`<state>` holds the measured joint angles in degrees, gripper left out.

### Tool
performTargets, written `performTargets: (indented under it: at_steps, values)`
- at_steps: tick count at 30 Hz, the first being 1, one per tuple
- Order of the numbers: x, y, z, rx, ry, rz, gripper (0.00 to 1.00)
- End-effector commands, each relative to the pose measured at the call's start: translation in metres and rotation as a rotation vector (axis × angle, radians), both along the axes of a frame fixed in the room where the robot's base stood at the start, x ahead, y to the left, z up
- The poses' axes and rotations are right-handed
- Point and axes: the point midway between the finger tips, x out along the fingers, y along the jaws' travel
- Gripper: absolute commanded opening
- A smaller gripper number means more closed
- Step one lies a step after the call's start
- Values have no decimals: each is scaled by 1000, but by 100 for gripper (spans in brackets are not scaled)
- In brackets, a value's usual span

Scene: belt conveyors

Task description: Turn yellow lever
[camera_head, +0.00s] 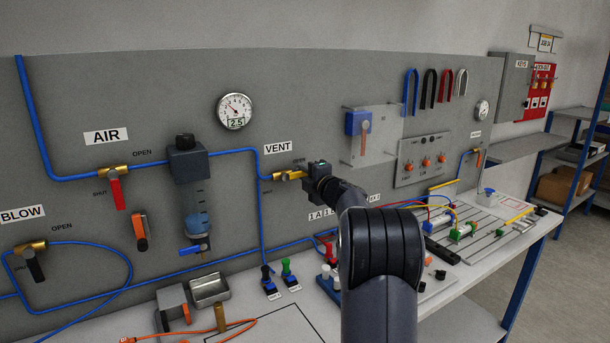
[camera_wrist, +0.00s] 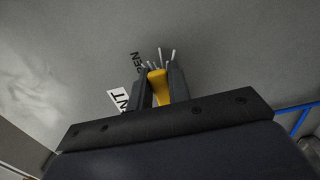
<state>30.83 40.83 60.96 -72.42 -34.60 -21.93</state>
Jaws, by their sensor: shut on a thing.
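The yellow lever (camera_wrist: 157,86) shows in the wrist view between the two fingers of my gripper (camera_wrist: 160,82), which is shut on it. In the head view my gripper (camera_head: 308,180) is at the VENT valve (camera_head: 283,176) on the grey panel, just right of its brass body. There the gripper and arm hide the lever. The VENT label (camera_head: 278,147) is above the valve. It also shows partly, tilted, in the wrist view (camera_wrist: 120,101), left of the fingers.
A red AIR lever (camera_head: 117,193) and a black BLOW lever (camera_head: 36,268) are farther left on the panel. A clear guard with a blue box (camera_head: 358,123) is right of my gripper. Blue tubing (camera_head: 262,215) runs below the VENT valve. The bench below holds several small parts.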

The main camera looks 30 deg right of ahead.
Motion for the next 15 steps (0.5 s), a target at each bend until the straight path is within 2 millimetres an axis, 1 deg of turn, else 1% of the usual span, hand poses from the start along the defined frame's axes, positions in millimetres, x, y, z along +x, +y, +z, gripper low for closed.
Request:
performTargets:
  at_steps: [1, 9, 15]
  values:
    - [0, 0, 1, -4, 0, 0, 19]
    - [0, 0, 0, -2, 0, 0, 40]
    - [0, 0, 0, -1, 0, 0, 40]
